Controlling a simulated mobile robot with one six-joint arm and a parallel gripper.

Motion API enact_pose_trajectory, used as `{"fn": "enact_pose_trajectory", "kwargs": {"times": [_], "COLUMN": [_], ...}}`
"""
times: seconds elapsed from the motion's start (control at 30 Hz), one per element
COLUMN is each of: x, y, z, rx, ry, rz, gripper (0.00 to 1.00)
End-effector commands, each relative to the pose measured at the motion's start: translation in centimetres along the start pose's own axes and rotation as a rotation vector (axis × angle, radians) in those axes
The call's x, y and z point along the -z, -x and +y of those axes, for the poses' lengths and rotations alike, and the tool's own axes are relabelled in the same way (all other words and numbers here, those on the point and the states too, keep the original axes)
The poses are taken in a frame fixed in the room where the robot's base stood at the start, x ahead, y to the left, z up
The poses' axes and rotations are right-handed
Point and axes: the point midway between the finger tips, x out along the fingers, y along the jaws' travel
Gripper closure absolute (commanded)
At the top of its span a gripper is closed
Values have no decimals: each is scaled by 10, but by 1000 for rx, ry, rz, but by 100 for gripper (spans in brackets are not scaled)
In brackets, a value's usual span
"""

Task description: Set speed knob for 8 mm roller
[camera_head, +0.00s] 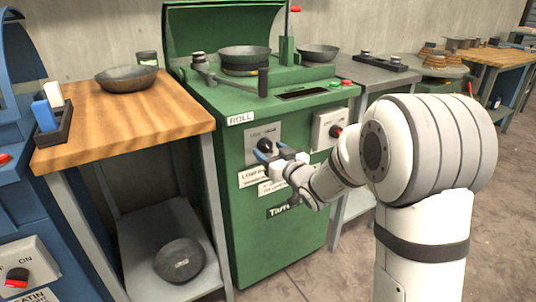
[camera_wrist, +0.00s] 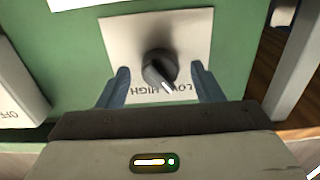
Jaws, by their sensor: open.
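The dark round speed knob (camera_head: 265,145) sits on a pale plate on the green machine's front, under the ROLL label (camera_head: 240,118). In the wrist view the knob (camera_wrist: 158,67) is seen close up, with upside-down LOW and HIGH lettering on its plate (camera_wrist: 192,35). Its white pointer mark aims down and slightly right there, between the words and nearer LOW. My gripper (camera_head: 270,152) is open in front of the knob. In the wrist view my gripper (camera_wrist: 161,70) has one blue-grey finger on each side of the knob, with gaps between.
A wooden table (camera_head: 150,110) with a pan (camera_head: 127,79) stands left. Pans and a crank sit on the green machine's top (camera_head: 290,75).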

Motion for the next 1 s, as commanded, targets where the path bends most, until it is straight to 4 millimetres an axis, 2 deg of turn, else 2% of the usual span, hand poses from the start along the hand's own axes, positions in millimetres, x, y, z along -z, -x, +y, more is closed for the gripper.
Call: {"fn": "enact_pose_trajectory", "kwargs": {"times": [0.1,0.37,0.9,0.93,1.0], "x": [-1,0,0,0,0], "y": [-7,-8,-8,-11,-9], "z": [0,-1,-2,-7,-4], "rx": [0,0,2,5,4], "ry": [0,0,0,0,-1], "rz": [-1,-1,-1,-1,-1], "gripper": [40,40,84,84,84]}}
